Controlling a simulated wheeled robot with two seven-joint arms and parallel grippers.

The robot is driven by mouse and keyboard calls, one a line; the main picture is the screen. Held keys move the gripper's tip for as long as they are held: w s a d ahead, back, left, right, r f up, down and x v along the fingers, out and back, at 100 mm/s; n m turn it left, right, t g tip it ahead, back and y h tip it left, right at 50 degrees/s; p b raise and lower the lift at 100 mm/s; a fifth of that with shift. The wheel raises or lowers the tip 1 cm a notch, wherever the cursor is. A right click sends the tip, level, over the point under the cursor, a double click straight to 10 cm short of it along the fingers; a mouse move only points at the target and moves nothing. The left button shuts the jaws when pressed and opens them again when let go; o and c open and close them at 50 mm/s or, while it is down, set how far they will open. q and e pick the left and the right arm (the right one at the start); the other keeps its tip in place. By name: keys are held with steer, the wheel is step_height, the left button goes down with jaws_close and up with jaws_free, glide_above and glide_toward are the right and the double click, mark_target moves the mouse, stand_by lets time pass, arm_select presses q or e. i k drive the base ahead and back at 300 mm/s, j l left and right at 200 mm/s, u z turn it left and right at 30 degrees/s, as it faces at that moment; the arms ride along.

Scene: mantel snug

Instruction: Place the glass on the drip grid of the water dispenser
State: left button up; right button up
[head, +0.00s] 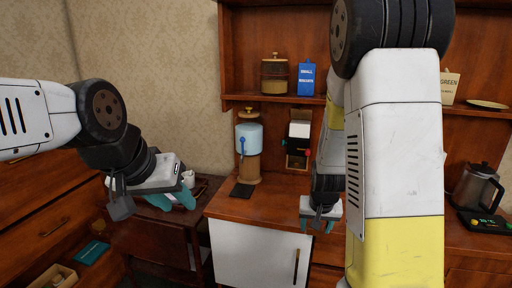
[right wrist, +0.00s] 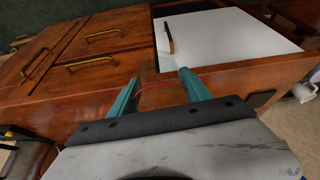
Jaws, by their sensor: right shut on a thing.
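The water dispenser (head: 249,138) stands on the wooden counter in the head view, with a blue tank and a wooden body. Its dark drip grid (head: 242,190) is at its foot, with nothing visible on it. My right gripper (head: 317,225) is right of the dispenser and in front of the counter. In the right wrist view its teal fingers (right wrist: 160,92) are shut on the glass, which is clear and shows mostly as a thin red curved line (right wrist: 154,85). My left gripper (head: 174,200) is at the left, fingers apart and empty.
A small white cup (head: 188,178) is behind my left gripper. A box-shaped dispenser (head: 298,143) stands right of the water dispenser. A kettle (head: 477,188) is at the far right. The shelf above holds a jar (head: 275,74) and a blue box (head: 306,78). The counter front is clear.

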mark_target(242, 190)
steer(key=k, duration=0.3)
steer(key=i+l, duration=0.1)
steer(key=l, duration=0.2)
steer(key=i+l, duration=0.1)
steer(key=l, duration=0.25)
steer(key=i+l, duration=0.1)
steer(key=l, duration=0.2)
steer(key=i+l, duration=0.15)
steer(key=l, duration=0.15)
